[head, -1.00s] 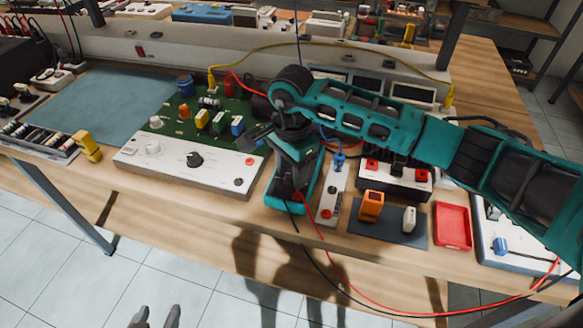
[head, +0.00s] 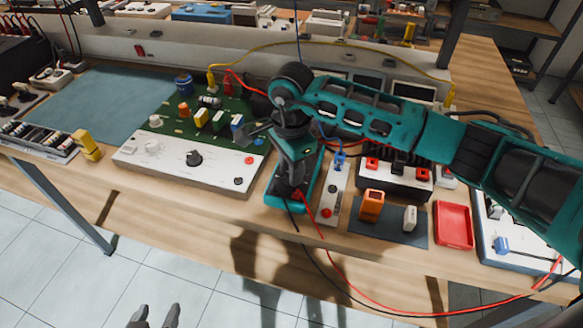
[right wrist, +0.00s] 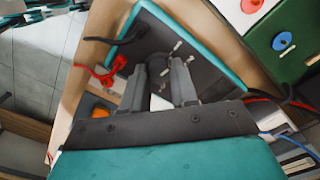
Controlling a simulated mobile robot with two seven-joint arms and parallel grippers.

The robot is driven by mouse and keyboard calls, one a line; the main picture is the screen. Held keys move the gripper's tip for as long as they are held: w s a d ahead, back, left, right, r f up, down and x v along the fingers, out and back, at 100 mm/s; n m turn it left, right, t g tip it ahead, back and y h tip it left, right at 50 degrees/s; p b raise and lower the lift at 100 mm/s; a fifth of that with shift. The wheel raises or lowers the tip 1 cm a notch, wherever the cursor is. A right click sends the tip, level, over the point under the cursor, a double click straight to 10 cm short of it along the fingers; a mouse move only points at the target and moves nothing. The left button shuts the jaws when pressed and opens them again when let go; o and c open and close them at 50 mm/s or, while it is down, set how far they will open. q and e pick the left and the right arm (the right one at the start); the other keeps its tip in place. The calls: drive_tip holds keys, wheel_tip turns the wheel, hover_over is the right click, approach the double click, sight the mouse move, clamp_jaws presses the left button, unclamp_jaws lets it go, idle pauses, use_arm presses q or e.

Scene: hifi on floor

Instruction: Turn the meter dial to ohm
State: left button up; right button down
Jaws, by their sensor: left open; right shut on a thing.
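The meter is a teal-edged box with a dark face, lying on the bench under my right gripper; its teal edge (head: 308,190) shows in the head view. In the right wrist view its dark face (right wrist: 213,72) shows with small pale marks. My right gripper (right wrist: 171,72) reaches down to the face and is shut on the dial, which is mostly hidden between the fingers. In the head view the right gripper (head: 292,183) is partly hidden by its own wrist. My left gripper (head: 154,315) is open and empty, low in front of the bench. The dial's setting cannot be read.
A white panel with knobs (head: 135,165) and a green circuit board (head: 185,130) lie left of the meter. A narrow white switch strip (head: 332,200), an orange block (head: 371,205) and a red tray (head: 453,227) are to its right. Red and black leads hang over the front edge.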

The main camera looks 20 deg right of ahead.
drive_tip(key=m+b, duration=0.1)
drive_tip(key=m, duration=0.7)
drive_tip(key=shift+b, duration=0.3)
drive_tip(key=m, duration=0.4)
drive_tip(key=shift+m, duration=0.3)
drive_tip(key=m, duration=0.3)
drive_tip(key=shift+m, duration=0.3)
drive_tip(key=m, duration=0.4)
drive_tip(key=shift+r+m, duration=0.1)
drive_tip(key=shift+m, duration=0.2)
drive_tip(key=m+p, duration=0.1)
drive_tip(key=m, duration=0.3)
drive_tip(key=shift+m, duration=0.3)
drive_tip(key=m+p, duration=0.1)
drive_tip(key=m, duration=0.3)
drive_tip(key=shift+m+p, duration=0.8)
drive_tip(key=shift+m, duration=1.5)
